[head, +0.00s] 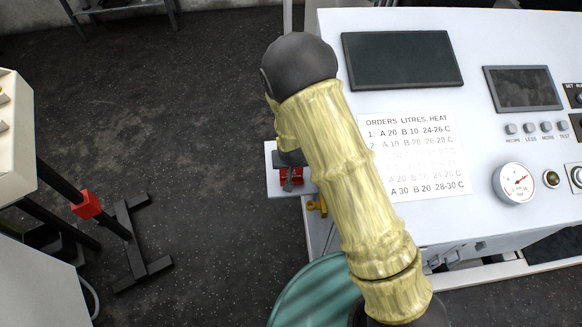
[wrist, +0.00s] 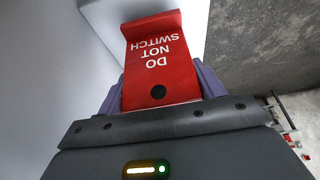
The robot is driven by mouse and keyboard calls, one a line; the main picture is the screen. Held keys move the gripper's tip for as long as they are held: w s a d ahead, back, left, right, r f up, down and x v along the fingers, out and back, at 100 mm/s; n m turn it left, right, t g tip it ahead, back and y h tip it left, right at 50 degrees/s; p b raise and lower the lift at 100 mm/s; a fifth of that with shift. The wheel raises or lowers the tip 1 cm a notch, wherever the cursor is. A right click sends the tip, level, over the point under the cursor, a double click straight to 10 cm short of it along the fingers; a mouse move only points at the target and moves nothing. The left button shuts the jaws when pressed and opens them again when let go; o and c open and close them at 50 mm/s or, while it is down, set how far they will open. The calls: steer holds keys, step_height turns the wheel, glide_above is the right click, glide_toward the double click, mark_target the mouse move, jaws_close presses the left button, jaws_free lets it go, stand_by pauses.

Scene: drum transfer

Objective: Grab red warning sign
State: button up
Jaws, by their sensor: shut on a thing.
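The red warning sign (wrist: 160,60) reads "DO NOT SWITCH" and has a dark round hole near its lower end in the wrist view. My gripper (wrist: 160,92) is shut on the sign, with a finger at each side of it. In the head view the red sign (head: 291,176) shows small, in front of a pale plate at the left side of the white console. My gripper (head: 290,165) is there too, partly hidden by my yellow-sleeved arm.
The white console (head: 490,220) with screens, buttons and a gauge stands at the right. An orders sheet (head: 440,150) lies on it. A teal drum (head: 312,290) stands below my arm. Dark floor (head: 180,130) is open at left, beside a stand with a red block (head: 87,204).

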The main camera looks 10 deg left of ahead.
step_height(320, 180, up, 8)
steer(key=shift+r+b, duration=0.2)
steer(key=shift+b, duration=0.1)
steer(key=shift+s, duration=0.1)
stand_by(0.6)
